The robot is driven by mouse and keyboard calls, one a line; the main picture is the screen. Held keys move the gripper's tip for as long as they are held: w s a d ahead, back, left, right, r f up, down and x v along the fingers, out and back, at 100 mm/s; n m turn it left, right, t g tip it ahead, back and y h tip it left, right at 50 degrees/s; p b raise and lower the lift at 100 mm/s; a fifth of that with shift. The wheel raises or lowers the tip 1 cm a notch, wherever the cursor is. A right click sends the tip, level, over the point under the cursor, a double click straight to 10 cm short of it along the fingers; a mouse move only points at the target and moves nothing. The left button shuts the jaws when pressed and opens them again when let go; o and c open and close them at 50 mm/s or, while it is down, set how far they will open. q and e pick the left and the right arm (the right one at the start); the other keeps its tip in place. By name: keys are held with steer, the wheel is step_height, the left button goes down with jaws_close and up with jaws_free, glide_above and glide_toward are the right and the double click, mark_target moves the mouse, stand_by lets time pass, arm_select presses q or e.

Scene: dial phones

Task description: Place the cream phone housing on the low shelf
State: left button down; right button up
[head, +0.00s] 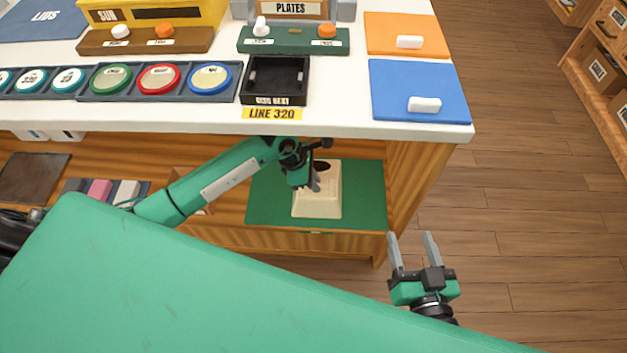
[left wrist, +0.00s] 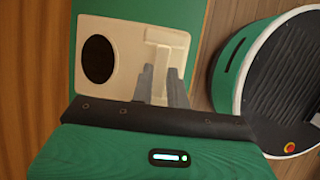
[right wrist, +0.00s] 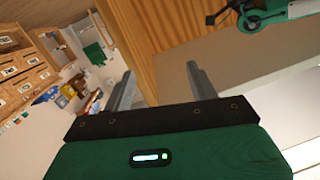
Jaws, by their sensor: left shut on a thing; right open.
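The cream phone housing (head: 322,198) is on the green mat of the low shelf (head: 368,196), under the white counter. It has a dark round hole at its far end and a raised cream part at its near end. My left gripper (head: 312,186) reaches under the counter from the left and is shut on the housing; the left wrist view shows its fingers at the raised part (left wrist: 160,75). Whether the housing fully rests on the mat is hard to tell. My right gripper (head: 412,240) is open and empty, right of the shelf and over the floor.
The white counter edge (head: 380,128) overhangs the shelf. On the counter are a black tray (head: 297,98), a row of coloured dials (head: 158,80) and a blue mat (head: 395,85) with a white block. A brown mat (head: 35,178) lies at the shelf's left.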

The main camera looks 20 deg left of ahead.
arm_select(q)
steer(key=c, duration=1.4)
jaws_free()
steer(key=shift+o, duration=0.2)
